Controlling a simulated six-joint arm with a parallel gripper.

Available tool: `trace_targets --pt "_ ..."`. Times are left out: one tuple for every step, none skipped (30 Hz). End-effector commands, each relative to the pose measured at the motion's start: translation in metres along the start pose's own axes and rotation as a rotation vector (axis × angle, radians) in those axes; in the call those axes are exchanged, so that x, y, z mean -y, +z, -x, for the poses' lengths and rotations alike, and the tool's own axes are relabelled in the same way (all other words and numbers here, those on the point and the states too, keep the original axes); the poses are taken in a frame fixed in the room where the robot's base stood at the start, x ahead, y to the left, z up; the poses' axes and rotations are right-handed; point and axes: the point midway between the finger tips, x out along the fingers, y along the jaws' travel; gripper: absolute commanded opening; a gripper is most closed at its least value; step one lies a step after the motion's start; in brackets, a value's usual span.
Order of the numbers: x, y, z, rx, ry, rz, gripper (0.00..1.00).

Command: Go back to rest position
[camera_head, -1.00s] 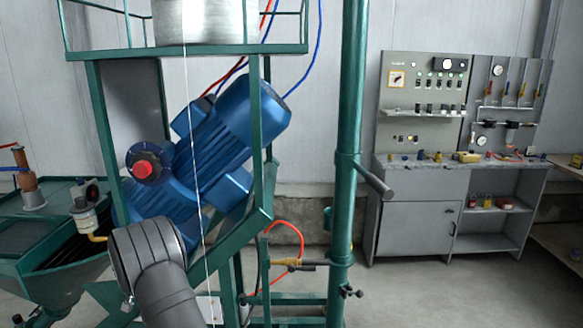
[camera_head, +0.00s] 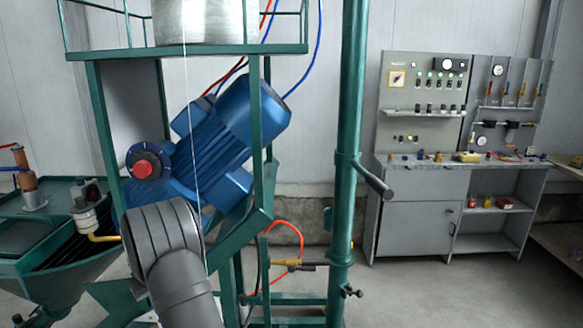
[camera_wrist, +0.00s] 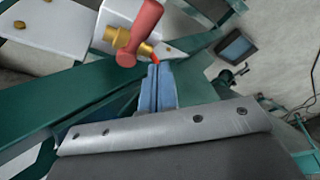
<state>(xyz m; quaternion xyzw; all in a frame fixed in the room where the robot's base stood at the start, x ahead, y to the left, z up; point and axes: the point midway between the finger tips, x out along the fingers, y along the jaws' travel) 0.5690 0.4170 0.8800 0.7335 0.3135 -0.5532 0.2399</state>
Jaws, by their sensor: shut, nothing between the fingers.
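In the wrist view my gripper (camera_wrist: 155,72) shows as two blue-grey fingers pressed together, with nothing between them. A red handle with a brass fitting (camera_wrist: 123,38) appears just beyond the fingertips; I cannot tell whether it touches them. In the head view only a dark grey section of my arm shows at the lower left, in front of the green frame (camera_head: 97,130). My gripper itself is not visible there.
A blue motor (camera_head: 215,140) with a red knob (camera_head: 142,169) sits inside the frame. A green post (camera_head: 347,130) with a side handle stands right of it. A grey control bench (camera_head: 415,225) is at the back right. Open floor lies between.

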Motion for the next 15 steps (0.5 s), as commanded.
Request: trace_targets --pt "-0.001 0.002 0.003 0.001 -0.009 0.022 0.0" --pt "-0.001 0.003 0.004 0.001 -0.014 0.038 0.0" --pt "-0.002 0.005 0.006 0.001 -0.021 0.06 0.0" --pt "-0.002 0.006 0.008 0.001 -0.026 0.076 0.0" --pt "-0.002 0.007 0.009 0.0 -0.032 0.091 0.0" --pt "-0.002 0.009 0.011 0.0 -0.039 0.113 0.0" --pt "-0.002 0.01 0.013 -0.001 -0.044 0.129 0.0" --pt "-0.002 0.011 0.014 -0.002 -0.05 0.145 0.0" --pt "-0.002 0.013 0.016 -0.003 -0.057 0.166 0.0" --pt "-0.002 0.014 0.018 -0.004 -0.063 0.183 0.0" --pt "-0.002 0.015 0.019 -0.006 -0.068 0.199 0.0" --pt "-0.002 0.016 0.021 -0.008 -0.075 0.22 0.0" --pt "-0.002 0.017 0.023 -0.01 -0.08 0.236 0.0" --pt "-0.002 0.018 0.024 -0.011 -0.086 0.252 0.0" --pt "-0.002 0.02 0.026 -0.014 -0.093 0.272 0.0"
